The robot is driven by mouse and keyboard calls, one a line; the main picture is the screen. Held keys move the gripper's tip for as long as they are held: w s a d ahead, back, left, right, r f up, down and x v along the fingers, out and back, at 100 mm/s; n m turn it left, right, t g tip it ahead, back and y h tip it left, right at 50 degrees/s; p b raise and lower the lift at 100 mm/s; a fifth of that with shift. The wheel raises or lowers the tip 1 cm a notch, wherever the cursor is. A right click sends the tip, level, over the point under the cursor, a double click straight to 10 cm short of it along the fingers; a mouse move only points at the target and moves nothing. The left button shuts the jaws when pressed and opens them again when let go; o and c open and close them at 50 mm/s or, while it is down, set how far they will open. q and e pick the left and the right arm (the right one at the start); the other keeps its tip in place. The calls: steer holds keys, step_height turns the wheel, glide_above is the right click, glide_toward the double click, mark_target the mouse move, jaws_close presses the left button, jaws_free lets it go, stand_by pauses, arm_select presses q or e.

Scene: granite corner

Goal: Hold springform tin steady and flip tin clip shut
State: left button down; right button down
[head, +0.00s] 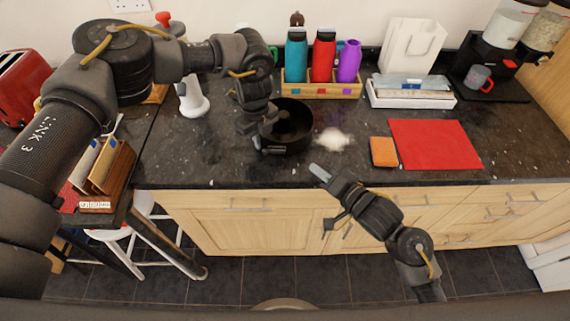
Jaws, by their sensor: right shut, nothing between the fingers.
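The black round springform tin (296,128) stands on the dark counter near its front edge. A small greyish part, perhaps the clip (274,150), shows low on its front left side; I cannot tell whether it is open or shut. My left gripper (262,138) reaches down from above at the tin's left wall and hides part of it. Its fingers are too dark and small to tell whether they grip the wall. My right gripper (318,171) is shut and empty, in front of the counter edge, right of and nearer than the tin, apart from it.
A whitish blurred patch (333,138) lies right of the tin. An orange block (383,152) and a red mat (434,144) lie further right. A holder (318,90) with coloured bottles stands behind. A wooden rack (108,180) stands at the left.

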stand_by(0.4)
arm_select(q)
steer(key=c, duration=1.6)
jaws_free()
step_height(320, 180, up, 12)
